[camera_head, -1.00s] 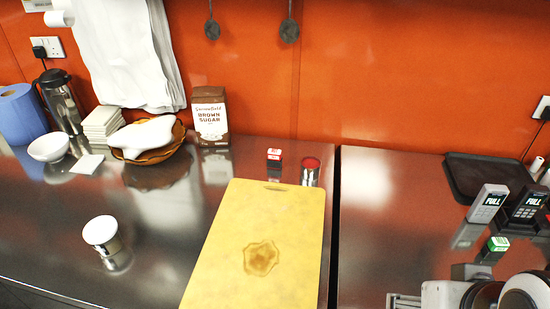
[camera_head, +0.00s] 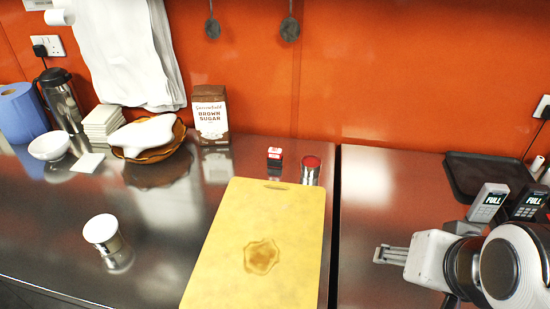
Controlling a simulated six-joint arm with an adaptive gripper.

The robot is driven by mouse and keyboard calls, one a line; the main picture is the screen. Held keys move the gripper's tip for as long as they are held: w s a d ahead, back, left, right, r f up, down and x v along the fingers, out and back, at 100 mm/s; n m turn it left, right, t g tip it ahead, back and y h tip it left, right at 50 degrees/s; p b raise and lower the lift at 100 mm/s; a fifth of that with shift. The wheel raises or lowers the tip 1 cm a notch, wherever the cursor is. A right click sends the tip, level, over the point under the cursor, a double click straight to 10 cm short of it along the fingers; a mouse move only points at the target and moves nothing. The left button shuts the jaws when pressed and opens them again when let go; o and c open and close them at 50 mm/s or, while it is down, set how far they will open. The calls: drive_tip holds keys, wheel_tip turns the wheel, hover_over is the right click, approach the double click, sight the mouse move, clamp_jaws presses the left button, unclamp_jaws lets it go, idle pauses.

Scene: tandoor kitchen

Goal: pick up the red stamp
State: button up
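The red stamp (camera_head: 275,154) stands upright on the steel counter, just behind the yellow cutting board. It is a small dark block with a red upper part and a pale label. A round tin with a red top (camera_head: 310,170) stands close to its right, apart from it. My gripper (camera_head: 383,254) is low at the right over the right-hand counter, pointing left, well away from the stamp. Its fingers show a gap with nothing between them.
The yellow cutting board (camera_head: 222,262) lies in front of the stamp. The brown sugar bag (camera_head: 210,117) stands behind left. A white-topped shaker (camera_head: 103,233) is at left. Two devices marked FULL (camera_head: 488,202) and a dark tray (camera_head: 480,172) are at right. The right counter's middle is clear.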

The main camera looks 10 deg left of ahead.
drive_tip(key=w+a+r+m+t+y, duration=0.15)
drive_tip(key=w+a+m, duration=0.25)
drive_tip(key=w, duration=0.5)
drive_tip(key=w+a+r+m+t+y, duration=0.1)
drive_tip(key=w+a+r+m+t, duration=0.1)
drive_tip(key=w+a+m, duration=0.45)
drive_tip(key=m+t+h, duration=0.3)
drive_tip(key=m+t, duration=0.5)
drive_tip(key=m, duration=1.4)
hover_over(274, 153)
drive_tip(key=s, duration=0.6)
wheel_tip(274, 153, down, 14)
drive_tip(key=shift+f+m+h, duration=0.45)
drive_tip(key=shift+f+m, duration=0.1)
drive_tip(key=shift+m, duration=0.4)
drive_tip(key=shift+w+f, duration=0.25)
drive_tip(key=shift+f, duration=1.75)
drive_tip(key=shift+w+f, duration=0.2)
drive_tip(key=shift+f, duration=1.8)
drive_tip(key=shift+w, duration=0.4)
